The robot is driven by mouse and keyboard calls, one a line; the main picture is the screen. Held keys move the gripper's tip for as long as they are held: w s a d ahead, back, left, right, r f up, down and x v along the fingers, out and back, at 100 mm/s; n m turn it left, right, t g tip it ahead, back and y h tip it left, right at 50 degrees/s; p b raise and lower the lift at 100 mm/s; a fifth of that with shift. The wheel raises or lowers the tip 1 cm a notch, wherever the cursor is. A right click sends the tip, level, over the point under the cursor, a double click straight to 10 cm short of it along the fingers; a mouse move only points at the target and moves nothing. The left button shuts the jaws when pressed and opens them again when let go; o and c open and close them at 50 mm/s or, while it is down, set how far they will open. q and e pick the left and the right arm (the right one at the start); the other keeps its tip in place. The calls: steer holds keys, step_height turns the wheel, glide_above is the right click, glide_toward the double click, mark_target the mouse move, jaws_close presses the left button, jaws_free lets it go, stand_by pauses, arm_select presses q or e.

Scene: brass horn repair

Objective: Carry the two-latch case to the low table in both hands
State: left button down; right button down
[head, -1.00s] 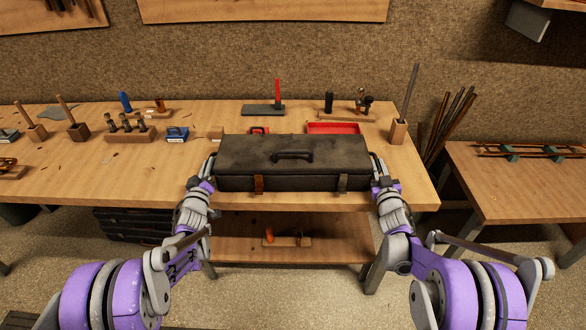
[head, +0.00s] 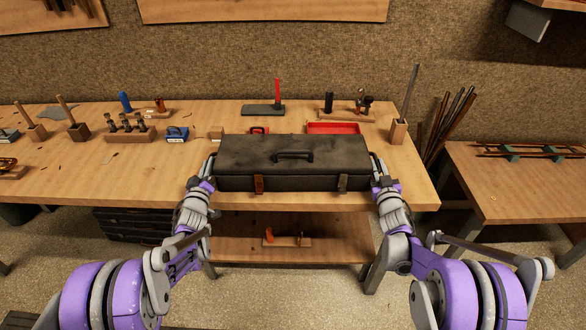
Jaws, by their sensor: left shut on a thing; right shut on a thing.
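The two-latch case (head: 315,150) is long, dark and closed, with a black handle on its lid and two latches on its front, one orange-brown and one greyish. It is level at the front edge of the workbench; I cannot tell whether it touches the top. My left gripper (head: 209,170) is shut on the case at its left end. My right gripper (head: 376,168) is shut on it at its right end. The fingertips are partly hidden by the case ends. A lower table (head: 515,185) stands at the right with rods on it; I cannot tell if it is the low table.
The workbench (head: 90,185) holds a red tray (head: 333,127), a red-handled hammer (head: 278,95), a wooden block with a tall rod (head: 398,130) and several small tools. Dark rods (head: 450,125) lean between bench and lower table. A lower shelf (head: 340,245) is under the bench.

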arm_select(q)
steer(key=shift+r, duration=0.15)
arm_select(e)
steer(key=shift+r, duration=0.15)
